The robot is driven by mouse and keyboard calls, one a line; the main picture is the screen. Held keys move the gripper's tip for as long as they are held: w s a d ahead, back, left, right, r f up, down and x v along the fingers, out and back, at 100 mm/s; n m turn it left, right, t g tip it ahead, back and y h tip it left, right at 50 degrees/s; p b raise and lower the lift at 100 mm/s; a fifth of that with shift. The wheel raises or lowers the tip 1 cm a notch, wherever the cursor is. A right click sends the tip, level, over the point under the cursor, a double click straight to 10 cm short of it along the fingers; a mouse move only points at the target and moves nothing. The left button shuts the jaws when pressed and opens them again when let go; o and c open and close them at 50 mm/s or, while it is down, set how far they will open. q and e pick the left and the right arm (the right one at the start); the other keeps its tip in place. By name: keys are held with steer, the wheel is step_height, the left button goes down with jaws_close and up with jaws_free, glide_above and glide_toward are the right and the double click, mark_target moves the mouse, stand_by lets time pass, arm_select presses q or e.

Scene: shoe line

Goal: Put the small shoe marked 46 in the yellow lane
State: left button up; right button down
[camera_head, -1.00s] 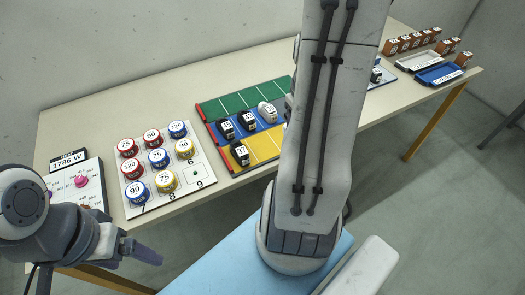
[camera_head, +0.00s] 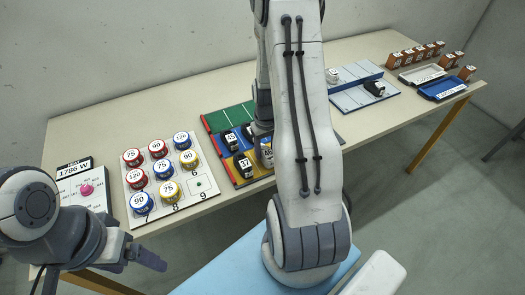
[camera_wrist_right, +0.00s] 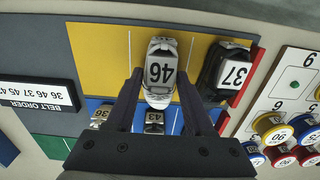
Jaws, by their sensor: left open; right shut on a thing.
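The white shoe marked 46 (camera_wrist_right: 160,72) is between the fingers of my right gripper (camera_wrist_right: 160,85), which is shut on it. It is over the yellow lane (camera_wrist_right: 101,55), label up; I cannot tell whether it touches the lane. In the head view the shoe (camera_head: 266,155) shows just below my right gripper (camera_head: 262,128), beside the black shoe marked 37 (camera_head: 243,165). That black shoe (camera_wrist_right: 226,72) stands at the lane's red end in the wrist view. My left gripper (camera_head: 140,258) is open and empty at the lower left, away from the lanes.
Small shoes stand in the blue lane (camera_head: 212,142), behind the yellow one. The green lane (camera_head: 225,119) lies at the back. My right arm hides part of the lane board.

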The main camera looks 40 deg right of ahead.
mark_target(266, 149)
steer(key=shift+f, duration=0.1)
steer(key=shift+c, duration=1.4)
jaws_free()
step_height(266, 149, up, 12)
steer(key=shift+b, duration=0.3)
